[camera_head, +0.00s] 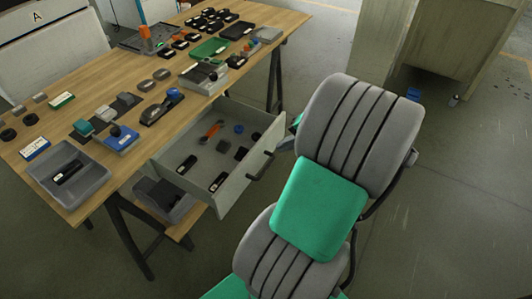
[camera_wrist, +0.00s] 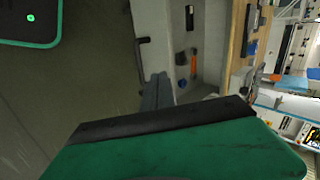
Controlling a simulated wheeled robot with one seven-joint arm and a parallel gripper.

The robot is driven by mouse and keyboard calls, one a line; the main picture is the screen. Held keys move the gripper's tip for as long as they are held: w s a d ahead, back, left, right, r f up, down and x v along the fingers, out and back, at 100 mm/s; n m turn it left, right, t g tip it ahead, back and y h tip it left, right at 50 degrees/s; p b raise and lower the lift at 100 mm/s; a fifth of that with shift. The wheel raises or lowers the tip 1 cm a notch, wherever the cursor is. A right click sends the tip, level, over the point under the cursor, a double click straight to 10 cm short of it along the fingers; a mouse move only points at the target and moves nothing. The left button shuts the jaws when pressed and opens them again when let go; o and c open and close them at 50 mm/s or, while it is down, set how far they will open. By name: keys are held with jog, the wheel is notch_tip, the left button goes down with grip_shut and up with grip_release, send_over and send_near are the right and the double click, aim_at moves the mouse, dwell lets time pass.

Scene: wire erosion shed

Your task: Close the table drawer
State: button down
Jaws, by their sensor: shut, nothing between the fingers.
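The table drawer (camera_head: 235,193) is pulled well out from under the wooden table in the head view. Its grey front carries a dark handle (camera_head: 262,165). The drawer holds a few black items, an orange tool and a blue round piece. The wrist view also shows the drawer (camera_wrist: 153,35) and its handle (camera_wrist: 139,52). My gripper (camera_wrist: 157,77) is shut and empty, its grey fingertips close to the drawer front beside the handle. Whether they touch it I cannot tell. In the head view, my arm hides most of my gripper; only a fingertip part (camera_head: 286,143) shows near the front's far end.
A cabinet (camera_head: 440,40) stands at the upper right. The floor right of my arm is clear.

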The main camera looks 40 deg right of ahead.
jog(key=s+d+m+t, duration=0.1)
jog(key=s+d+m, duration=0.1)
jog(key=s+d, duration=0.1)
jog(key=b, duration=0.2)
send_near(258, 149)
notch_tip(258, 149, down, 4)
jog(key=w, duration=0.1)
jog(key=w+a, duration=0.1)
jog(key=w, duration=0.1)
jog(key=shift+a+f+b, duration=0.1)
jog(key=shift+a+b, duration=0.05)
jog(key=shift+b, duration=0.15)
jog(key=shift+w+a, duration=0.1)
jog(key=shift+w, duration=0.3)
